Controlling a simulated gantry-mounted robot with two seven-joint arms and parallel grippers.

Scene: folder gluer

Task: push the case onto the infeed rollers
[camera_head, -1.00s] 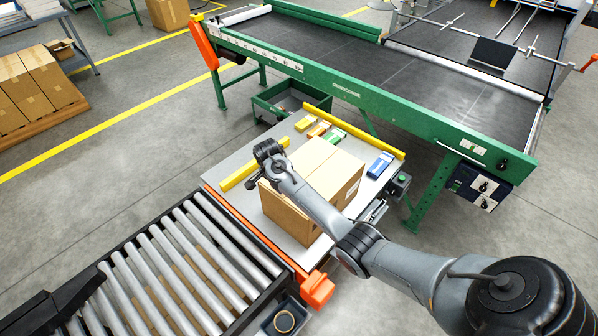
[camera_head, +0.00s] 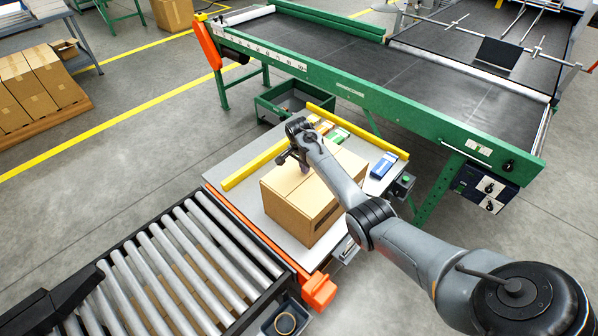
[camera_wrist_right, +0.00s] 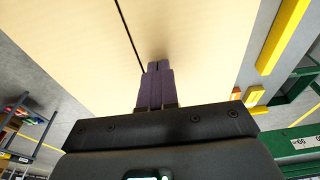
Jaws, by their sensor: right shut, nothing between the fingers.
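The case (camera_head: 300,205), a closed brown cardboard box, stands upright on the grey table beside the infeed rollers (camera_head: 165,265). The rollers lie to its left and front, beyond an orange table edge. My right gripper (camera_head: 303,164) is at the far left part of the case, pointing down. In the right wrist view its fingers (camera_wrist_right: 155,85) are shut and empty, in front of the case's pale face (camera_wrist_right: 200,40) with a dark seam. I cannot tell whether they touch it.
A yellow rail (camera_head: 253,166) borders the table's far left and another (camera_head: 357,131) its back. Small coloured cartons and a blue box (camera_head: 383,165) lie behind the case. A green-framed belt conveyor (camera_head: 400,85) stands behind. An orange corner block (camera_head: 319,291) sits at the front.

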